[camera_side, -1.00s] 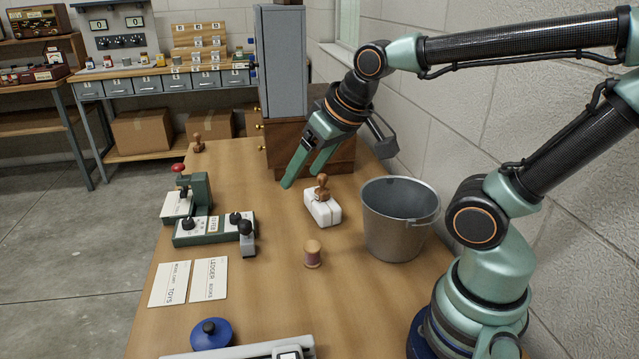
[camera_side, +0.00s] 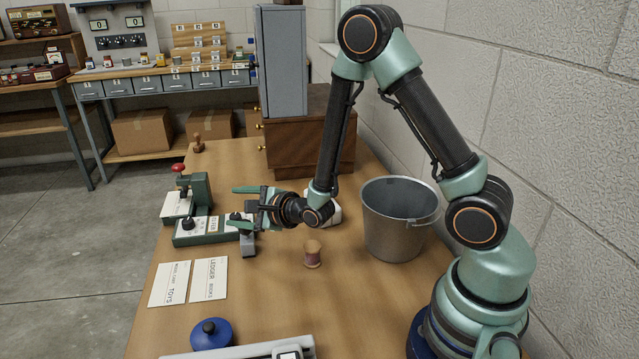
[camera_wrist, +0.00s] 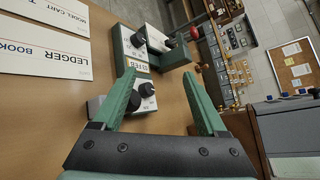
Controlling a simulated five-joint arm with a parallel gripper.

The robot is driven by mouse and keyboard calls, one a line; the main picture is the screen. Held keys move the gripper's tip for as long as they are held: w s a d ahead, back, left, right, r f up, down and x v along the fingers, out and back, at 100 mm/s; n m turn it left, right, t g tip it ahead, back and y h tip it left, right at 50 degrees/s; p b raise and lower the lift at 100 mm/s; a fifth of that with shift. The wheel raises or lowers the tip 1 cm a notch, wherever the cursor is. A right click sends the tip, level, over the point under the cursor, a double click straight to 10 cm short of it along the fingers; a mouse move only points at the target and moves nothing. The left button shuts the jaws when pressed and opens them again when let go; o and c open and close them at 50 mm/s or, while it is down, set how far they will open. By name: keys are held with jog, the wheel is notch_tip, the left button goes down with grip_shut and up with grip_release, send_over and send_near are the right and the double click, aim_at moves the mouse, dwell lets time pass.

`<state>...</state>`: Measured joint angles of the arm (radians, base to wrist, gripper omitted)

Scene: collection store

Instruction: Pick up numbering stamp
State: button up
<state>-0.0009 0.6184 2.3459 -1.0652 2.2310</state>
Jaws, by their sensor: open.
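My gripper (camera_side: 246,208) is open, with its two green fingers spread and pointing left over the table. In the wrist view my gripper (camera_wrist: 160,77) has nothing held between its fingers. A small stamp with a grey block base (camera_side: 248,245), apparently the numbering stamp, stands right beside the green-and-white dater stand (camera_side: 190,238). Its black handle is mostly hidden by the lower finger. In the wrist view the stamp's grey base (camera_wrist: 95,106) shows left of the left finger. A dater-stand knob (camera_wrist: 147,89) appears between the fingers. I cannot tell whether a finger touches the stamp.
A green press with a red knob (camera_side: 178,168) stands behind the dater stand. Cards (camera_side: 209,280), a spool (camera_side: 312,255), a blue-lidded pot (camera_side: 211,334) and a metal bucket (camera_side: 385,235) surround the work area. A white block (camera_side: 336,213) is partly behind my wrist.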

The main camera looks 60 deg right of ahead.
aim_at(247, 237)
jog(key=s+f+m+t, duration=0.1)
jog(key=f+m, duration=0.1)
jog(key=m, duration=0.1)
jog(key=s+f+m+t, duration=0.1)
jog(key=s+f+m, duration=0.1)
jog(key=m, duration=0.1)
jog(key=s+f+m+t, duration=0.1)
jog(key=m, duration=0.2)
jog(key=shift+s+d+f, duration=0.2)
jog(key=shift+s+f, duration=0.15)
jog(key=shift+f, duration=0.05)
jog(key=shift+w+f, duration=0.15)
jog(key=shift+w, duration=1.7)
jog(key=shift+w+f, duration=0.1)
jog(key=shift+w, duration=1.75)
grip_shut()
